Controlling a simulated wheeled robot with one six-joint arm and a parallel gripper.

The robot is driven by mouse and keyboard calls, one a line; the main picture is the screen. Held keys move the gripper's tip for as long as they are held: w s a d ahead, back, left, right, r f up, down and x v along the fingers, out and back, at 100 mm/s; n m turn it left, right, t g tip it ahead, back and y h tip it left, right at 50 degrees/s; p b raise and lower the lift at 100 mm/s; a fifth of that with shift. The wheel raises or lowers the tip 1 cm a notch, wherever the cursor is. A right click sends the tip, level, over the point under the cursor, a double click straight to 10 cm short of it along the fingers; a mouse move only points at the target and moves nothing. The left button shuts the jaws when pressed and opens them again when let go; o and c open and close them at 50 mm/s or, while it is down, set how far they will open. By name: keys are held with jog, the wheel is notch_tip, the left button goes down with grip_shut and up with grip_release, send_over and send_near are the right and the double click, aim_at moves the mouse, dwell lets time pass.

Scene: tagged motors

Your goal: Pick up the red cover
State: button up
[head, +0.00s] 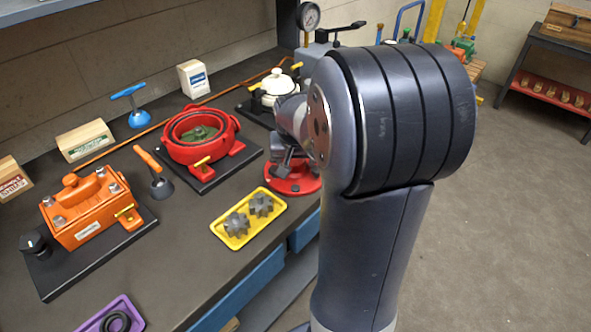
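The red cover (300,187) is a round red piece near the bench's front edge, partly hidden behind my arm. My gripper (287,168) is at the cover, pointing down over its dark top part. The fingers are small and partly covered by my wrist, so I cannot tell whether they are open, shut or touching it. The red motor housing (184,152) stands to the left on a black base plate, open at the top with a greenish part inside. A small yellow-handled piece (202,162) is at its front.
A yellow tray (236,244) with two dark gears lies in front. An orange motor (88,215), a purple tray (94,324), and a cream motor (272,87) share the dark bench (185,270). A blue-handled tool (133,108) and an orange-handled tool (158,182) stand nearby.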

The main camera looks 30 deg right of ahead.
grip_shut()
dwell(0.5)
jog(key=shift+r, duration=0.15)
